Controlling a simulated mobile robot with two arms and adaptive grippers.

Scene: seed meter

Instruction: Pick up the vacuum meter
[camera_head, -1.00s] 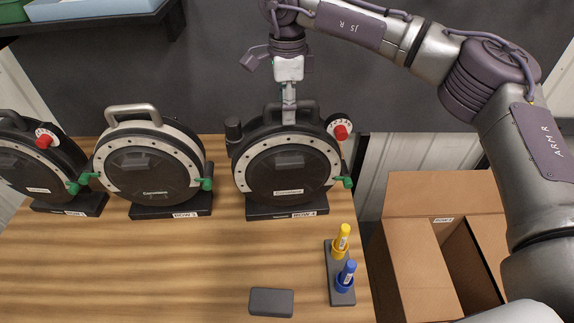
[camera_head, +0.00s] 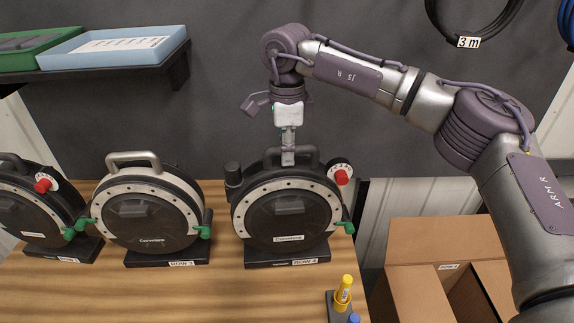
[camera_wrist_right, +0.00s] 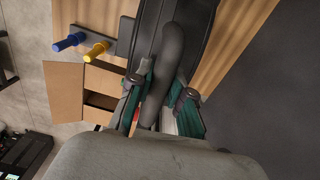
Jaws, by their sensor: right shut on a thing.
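The vacuum meter at the right, labelled ROW 4 (camera_head: 287,216), is a round black housing with a pale studded ring, a black top handle and a green lever. It stands upright on its black base on the table. My right gripper (camera_head: 288,157) comes down from above and is shut on its handle. In the right wrist view the dark handle (camera_wrist_right: 172,62) runs between the two green-padded fingers of the right gripper (camera_wrist_right: 160,95). The meter labelled ROW 3 (camera_head: 146,213) stands to its left, and another meter (camera_head: 30,205) is cut by the left edge. My left gripper is not in view.
The wooden table (camera_head: 190,295) has bare room in front of the meters. An open cardboard box (camera_head: 440,240) sits right of the table. A shelf with trays (camera_head: 115,45) hangs at upper left.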

